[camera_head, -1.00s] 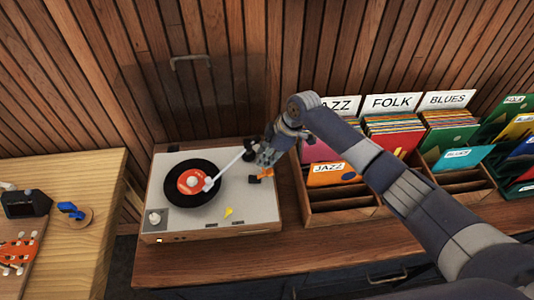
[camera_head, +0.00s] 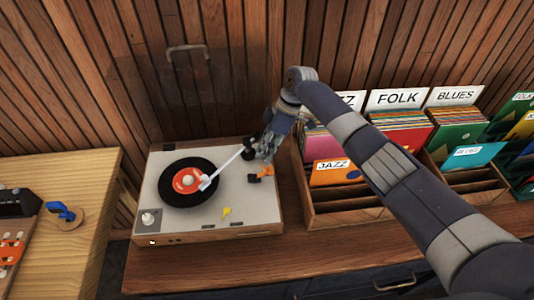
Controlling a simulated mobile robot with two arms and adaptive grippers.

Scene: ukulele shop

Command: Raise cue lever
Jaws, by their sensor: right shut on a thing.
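The turntable (camera_head: 165,225) stands on the wooden counter, with a black record (camera_head: 172,198) with an orange-red label on its platter. The white tonearm (camera_head: 226,165) reaches over the record; I cannot tell whether its tip touches. A small orange cue lever (camera_head: 267,171) on a dark base is at the deck's right side, close to the tonearm's pivot. My right gripper (camera_head: 264,151) is shut at this lever, just above and behind the part that shows. Its fingertips are small and partly hidden, so the exact hold is unclear. My left gripper is not in view.
A small yellow part (camera_head: 226,213) and a knob (camera_head: 150,218) are on the deck. A wooden record crate (camera_head: 340,214) with JAZZ, FOLK and BLUES dividers stands to the right, under my right arm. A lighter wooden table (camera_head: 75,185) is at left. The counter's front is clear.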

